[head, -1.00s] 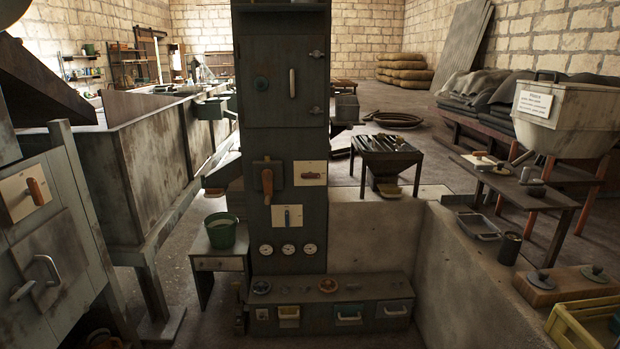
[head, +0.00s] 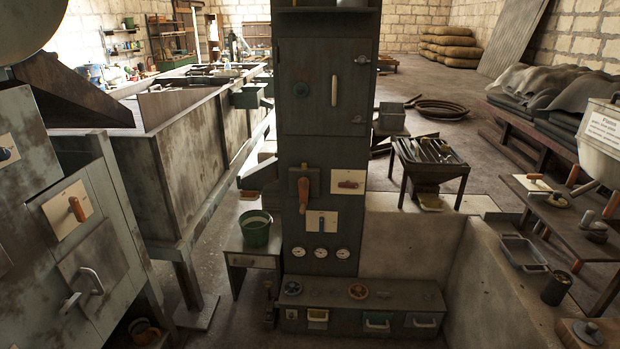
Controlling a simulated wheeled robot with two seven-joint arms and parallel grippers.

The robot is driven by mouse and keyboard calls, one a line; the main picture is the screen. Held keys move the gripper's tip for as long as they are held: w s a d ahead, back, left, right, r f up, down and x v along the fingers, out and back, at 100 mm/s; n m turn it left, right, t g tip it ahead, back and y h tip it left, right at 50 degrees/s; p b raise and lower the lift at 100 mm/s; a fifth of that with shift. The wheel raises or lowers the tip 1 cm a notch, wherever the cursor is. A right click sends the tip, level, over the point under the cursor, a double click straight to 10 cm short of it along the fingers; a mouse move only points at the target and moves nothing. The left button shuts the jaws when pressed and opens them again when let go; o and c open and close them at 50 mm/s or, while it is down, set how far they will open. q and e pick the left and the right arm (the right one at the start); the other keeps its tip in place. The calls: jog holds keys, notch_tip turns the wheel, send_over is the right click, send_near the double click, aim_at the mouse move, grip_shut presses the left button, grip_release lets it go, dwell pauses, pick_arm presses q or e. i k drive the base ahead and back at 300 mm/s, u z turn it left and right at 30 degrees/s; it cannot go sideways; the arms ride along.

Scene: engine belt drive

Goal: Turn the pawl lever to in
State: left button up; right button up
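I cannot tell which lever is the pawl lever, as no label is readable. On the dark green column (head: 328,88), an upright wooden-handled lever (head: 303,193) sits on a dark plate. To its right a lever with an orange-brown handle (head: 348,184) lies level on a pale plate. Below, a small metal-coloured lever (head: 321,221) stands on another pale plate. On the left cabinet (head: 70,262), a tilted orange-handled lever (head: 76,209) sits on a pale plate. Neither of my grippers is in view.
Three gauges (head: 320,253) sit above a low drawer bench (head: 360,300). A green bucket (head: 255,228) stands on a small table left of the column. A concrete wall (head: 490,290) and a bench (head: 560,205) lie to the right. Bare floor shows between cabinet and column.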

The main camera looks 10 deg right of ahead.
aim_at(347, 184)
jog(key=u, duration=0.4)
jog(key=i, duration=2.1)
jog(key=z, duration=0.4)
